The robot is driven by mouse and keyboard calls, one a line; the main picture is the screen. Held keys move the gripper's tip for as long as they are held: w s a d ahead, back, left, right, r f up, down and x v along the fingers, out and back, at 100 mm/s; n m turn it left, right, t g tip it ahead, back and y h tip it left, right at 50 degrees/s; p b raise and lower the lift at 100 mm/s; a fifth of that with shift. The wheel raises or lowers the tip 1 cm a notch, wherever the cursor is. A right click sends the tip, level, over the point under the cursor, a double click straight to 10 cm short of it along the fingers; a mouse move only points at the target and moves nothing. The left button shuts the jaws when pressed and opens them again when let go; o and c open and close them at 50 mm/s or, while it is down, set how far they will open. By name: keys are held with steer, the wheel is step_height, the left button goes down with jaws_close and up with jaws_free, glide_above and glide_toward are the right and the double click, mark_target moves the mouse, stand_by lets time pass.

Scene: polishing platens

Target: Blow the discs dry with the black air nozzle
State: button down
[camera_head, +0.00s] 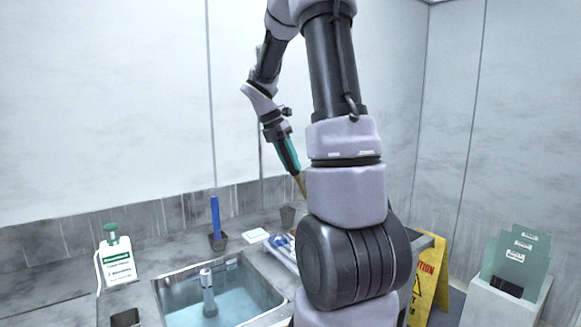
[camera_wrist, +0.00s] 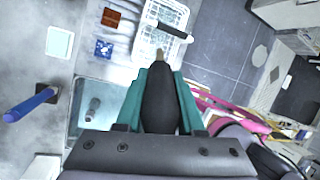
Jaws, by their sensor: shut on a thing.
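My gripper (camera_wrist: 160,78) has teal fingers and is shut on the black air nozzle (camera_wrist: 160,103). The nozzle's narrow brass tip (camera_wrist: 159,54) points away from the wrist, toward a white wire rack (camera_wrist: 146,44) on the counter. In the head view, my gripper (camera_head: 288,153) is above the back of the counter, and the brass tip (camera_head: 300,184) points down, apart from the counter. Pale pieces (camera_wrist: 169,14) lie in the rack; I cannot tell whether they are the discs. In the head view my arm hides much of the rack area.
A sink (camera_head: 172,292) with water and a grey upright fixture (camera_head: 208,292) is at front. A yellow caution sign (camera_head: 430,268) and green panels (camera_head: 521,254) are at right.

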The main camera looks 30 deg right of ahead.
mark_target(296, 174)
steer(key=shift+x, duration=3.45)
steer(key=a, duration=0.6)
steer(key=shift+s+a, duration=0.15)
steer(key=shift+a, duration=0.2)
steer(key=d, duration=1.3)
steer(key=shift+w+d, duration=0.2)
steer(key=shift+w, duration=0.1)
stand_by(0.9)
stand_by(0.3)
